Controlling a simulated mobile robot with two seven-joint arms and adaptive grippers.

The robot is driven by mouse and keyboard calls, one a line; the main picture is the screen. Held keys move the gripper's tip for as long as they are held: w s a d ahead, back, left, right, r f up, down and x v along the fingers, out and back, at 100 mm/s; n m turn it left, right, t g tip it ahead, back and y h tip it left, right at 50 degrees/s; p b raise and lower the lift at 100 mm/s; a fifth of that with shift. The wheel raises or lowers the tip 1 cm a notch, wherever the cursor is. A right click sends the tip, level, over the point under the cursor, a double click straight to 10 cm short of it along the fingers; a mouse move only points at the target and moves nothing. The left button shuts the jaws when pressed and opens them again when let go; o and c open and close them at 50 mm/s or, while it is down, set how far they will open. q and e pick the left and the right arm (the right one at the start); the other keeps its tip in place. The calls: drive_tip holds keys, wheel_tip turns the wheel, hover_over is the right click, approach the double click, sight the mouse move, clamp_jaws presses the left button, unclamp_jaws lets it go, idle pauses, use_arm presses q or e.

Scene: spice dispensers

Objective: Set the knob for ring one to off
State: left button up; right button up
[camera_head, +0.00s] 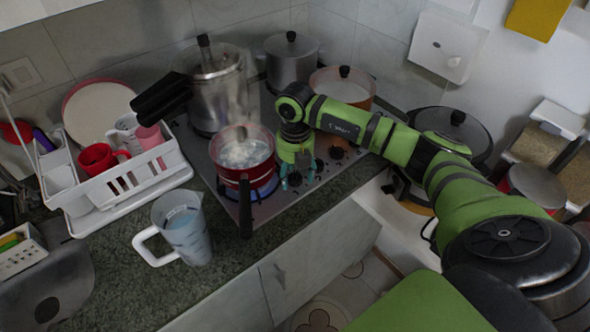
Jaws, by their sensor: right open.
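The dark stove knobs sit in a row on the front right of the grey hob (318,188). One knob (336,152) and another knob (319,164) show clear of my arm. I cannot tell which knob belongs to ring one. My right gripper (290,178) is open and points down over the knob row, just right of the red pot (243,160). Its fingers hide part of the row, and I cannot tell whether they touch a knob. A blue flame (267,189) burns under the red pot, which holds bubbling, steaming liquid. My left gripper is not in view.
A pressure cooker (217,90), a steel pot (291,62) and a copper-coloured pot (344,86) stand behind. A measuring jug (182,228) and a white dish rack (120,200) stand left.

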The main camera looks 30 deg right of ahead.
drive_tip(key=c, duration=1.1)
drive_tip(key=shift+c, duration=0.3)
drive_tip(key=shift+w+f+n+b, duration=0.1)
drive_tip(key=shift+f+n+b, duration=0.15)
drive_tip(key=shift+n+b, duration=1.3)
drive_tip(key=shift+n, duration=0.05)
drive_tip(key=shift+r+n, duration=0.15)
drive_tip(key=shift+n, duration=0.35)
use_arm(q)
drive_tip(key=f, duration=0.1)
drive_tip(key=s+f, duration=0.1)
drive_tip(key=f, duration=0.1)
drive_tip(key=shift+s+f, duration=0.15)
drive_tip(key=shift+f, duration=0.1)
use_arm(e)
drive_tip(key=o, duration=1.2)
drive_tip(key=shift+r, duration=0.15)
drive_tip(key=shift+c, duration=0.2)
